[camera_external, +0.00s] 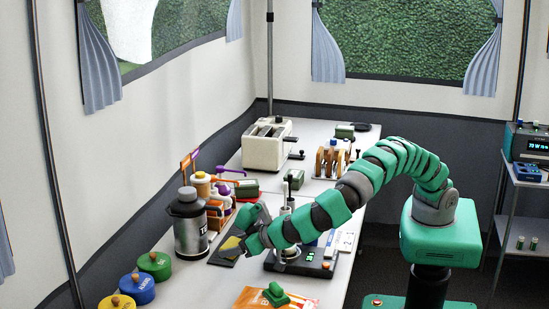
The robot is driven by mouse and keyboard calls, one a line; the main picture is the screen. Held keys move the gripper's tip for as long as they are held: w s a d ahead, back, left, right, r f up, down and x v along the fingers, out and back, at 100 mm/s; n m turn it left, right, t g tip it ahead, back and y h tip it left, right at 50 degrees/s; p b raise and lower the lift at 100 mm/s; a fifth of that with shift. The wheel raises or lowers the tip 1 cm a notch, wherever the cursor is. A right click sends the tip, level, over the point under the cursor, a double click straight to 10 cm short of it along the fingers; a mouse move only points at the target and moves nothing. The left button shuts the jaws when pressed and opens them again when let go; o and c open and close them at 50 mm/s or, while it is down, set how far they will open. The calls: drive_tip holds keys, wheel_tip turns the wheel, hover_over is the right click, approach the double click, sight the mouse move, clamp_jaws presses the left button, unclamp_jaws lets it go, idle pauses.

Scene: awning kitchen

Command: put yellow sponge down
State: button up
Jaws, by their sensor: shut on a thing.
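My arm reaches left from its base over the table. My gripper (243,236) is low over the table, beside the silver canister, and is shut on the yellow sponge (231,243). Only a small yellow patch of the sponge shows; my gripper hides the rest. The sponge is over or against a dark flat mat (222,257). I cannot tell whether it touches the mat.
A silver canister (190,232) stands just left of my gripper, with bottles behind it. A black device (313,264) stands to the right. Round green (154,266), blue (139,289) and yellow containers, an orange packet (250,297) and a toaster (265,147) also occupy the table.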

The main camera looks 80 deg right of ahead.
wheel_tip(320, 180, up, 4)
drive_tip(key=shift+r+p, duration=0.15)
drive_tip(key=shift+p, duration=0.2)
